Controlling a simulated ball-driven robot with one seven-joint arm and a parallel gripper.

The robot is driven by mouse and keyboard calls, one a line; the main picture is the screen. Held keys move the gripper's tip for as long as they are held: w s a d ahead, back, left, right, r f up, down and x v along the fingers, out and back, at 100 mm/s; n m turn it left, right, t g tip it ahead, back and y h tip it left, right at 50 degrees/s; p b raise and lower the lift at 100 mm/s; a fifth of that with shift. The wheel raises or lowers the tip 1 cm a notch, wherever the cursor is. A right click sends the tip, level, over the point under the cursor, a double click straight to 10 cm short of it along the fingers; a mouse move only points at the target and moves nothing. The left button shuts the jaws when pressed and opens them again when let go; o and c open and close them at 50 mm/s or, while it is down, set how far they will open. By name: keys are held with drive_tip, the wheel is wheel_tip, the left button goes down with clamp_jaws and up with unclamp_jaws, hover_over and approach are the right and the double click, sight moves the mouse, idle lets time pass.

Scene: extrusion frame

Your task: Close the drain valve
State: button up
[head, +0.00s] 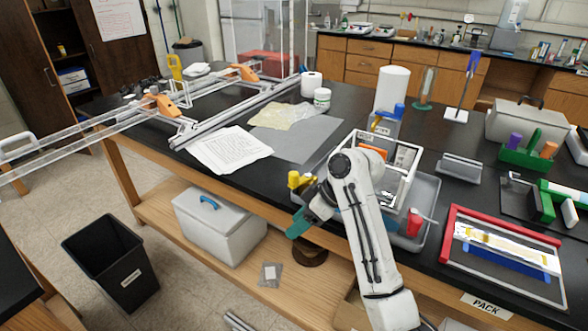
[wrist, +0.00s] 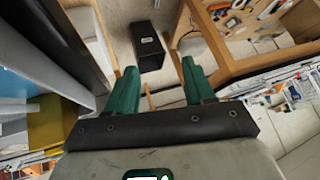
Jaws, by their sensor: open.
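My gripper (head: 298,224) hangs off the front edge of the black bench in the head view, with teal fingers. In the wrist view my gripper (wrist: 158,84) is open, with nothing between its two teal fingers. I cannot make out a drain valve for certain. A yellow fitting (head: 295,180) shows at the bench edge just above my gripper, apart from the fingertips. A red part (head: 414,222) sits at the right front of a grey tray (head: 428,196). My arm hides part of the tray and of the white rack (head: 408,188) in it.
A black bin (head: 108,262) stands on the floor at left; it also shows in the wrist view (wrist: 147,46). A grey lidded box (head: 222,228) stands on the lower shelf. Papers (head: 228,150) lie on the bench. A red-edged frame (head: 500,262) lies at right.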

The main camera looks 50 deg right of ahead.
sight(294, 173)
drive_tip(key=w+d+r+n+t+p, duration=0.1)
drive_tip(key=w+d+r+n, duration=0.15)
drive_tip(key=d+r, duration=1.1)
drive_tip(key=shift+n+y, duration=0.3)
drive_tip(key=shift+n, duration=0.05)
drive_tip(key=x, duration=0.3)
drive_tip(key=a+x, duration=0.1)
drive_tip(key=x, duration=0.3)
drive_tip(key=a+r+x, duration=0.1)
drive_tip(key=x, duration=0.3)
drive_tip(key=shift+s, duration=0.1)
drive_tip(key=shift+c, duration=0.2)
clamp_jaws()
